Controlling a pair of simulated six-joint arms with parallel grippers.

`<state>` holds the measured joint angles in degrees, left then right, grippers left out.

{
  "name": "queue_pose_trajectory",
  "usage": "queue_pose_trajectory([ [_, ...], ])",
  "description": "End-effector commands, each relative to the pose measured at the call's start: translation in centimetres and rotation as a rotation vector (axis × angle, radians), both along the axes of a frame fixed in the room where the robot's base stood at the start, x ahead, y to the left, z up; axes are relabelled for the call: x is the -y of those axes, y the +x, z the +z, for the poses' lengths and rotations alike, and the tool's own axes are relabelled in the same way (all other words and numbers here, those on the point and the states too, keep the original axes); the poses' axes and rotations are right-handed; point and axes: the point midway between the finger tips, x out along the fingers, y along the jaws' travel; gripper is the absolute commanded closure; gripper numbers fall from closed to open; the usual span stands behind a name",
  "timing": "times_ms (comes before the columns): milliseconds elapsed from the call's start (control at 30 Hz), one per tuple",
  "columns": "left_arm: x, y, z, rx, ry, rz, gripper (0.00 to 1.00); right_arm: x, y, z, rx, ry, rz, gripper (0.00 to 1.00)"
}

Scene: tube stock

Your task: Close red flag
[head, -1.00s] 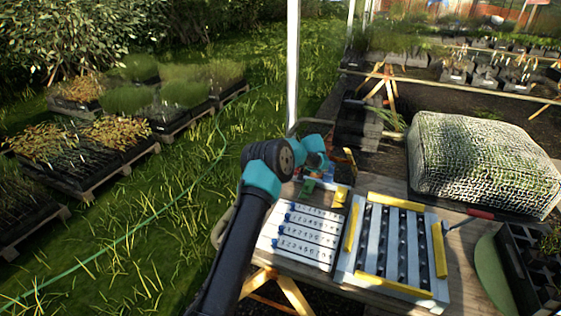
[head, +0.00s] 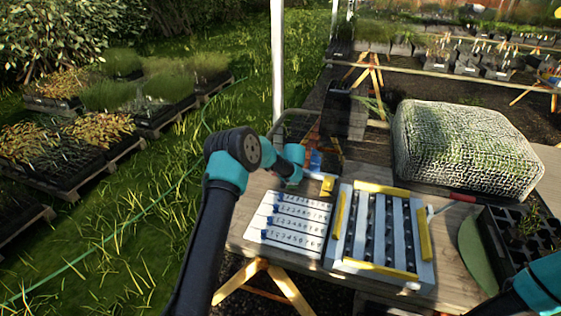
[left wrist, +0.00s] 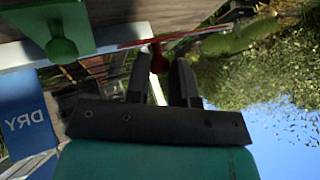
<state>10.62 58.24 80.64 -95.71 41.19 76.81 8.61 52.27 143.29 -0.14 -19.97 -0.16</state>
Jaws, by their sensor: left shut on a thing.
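In the left wrist view, the two black fingers of my left gripper (left wrist: 160,66) are shut on a small red knob (left wrist: 158,57). A thin red strip (left wrist: 135,43) shows beside the knob, along a pale edge. How far the red flag is open or closed cannot be told. A green flag-like part with a knob (left wrist: 62,30) is at the upper left of that view, apart from the fingers. In the head view my left wrist hides the gripper and the red part. My right arm shows at the lower right, its gripper out of view.
A white numbered board (head: 290,222) with blue sliders and a yellow-edged slotted tray (head: 375,268) lie on the wooden table. A netted bale (head: 465,150) and black cell tray (head: 490,238) stand to the right.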

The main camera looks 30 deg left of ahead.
Motion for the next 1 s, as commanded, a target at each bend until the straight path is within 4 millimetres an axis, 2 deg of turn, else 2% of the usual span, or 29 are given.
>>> queue_pose_trajectory([
  [33, 0.0, -0.6, -0.9, -0.011, -0.003, 0.002, 1.00, 0.0, 0.0, 0.0, 0.000, 0.000, 0.000, 0.57],
  [333, 0.1, -1.5, -2.5, -0.010, -0.003, 0.004, 1.00, 0.0, 0.0, 0.0, 0.000, 0.000, 0.000, 0.57],
  [933, 0.2, -1.7, -3.1, -0.010, -0.004, 0.003, 1.00, 0.0, 0.0, 0.0, 0.000, 0.000, 0.000, 0.57],
  [967, 0.2, -1.7, -3.1, -0.010, -0.004, 0.003, 0.78, 0.0, 0.0, 0.0, 0.000, 0.000, 0.000, 0.57],
  [1000, 0.2, -1.7, -3.1, -0.009, -0.003, 0.002, 0.74, 0.0, 0.0, 0.0, 0.000, 0.000, 0.000, 0.57],
])
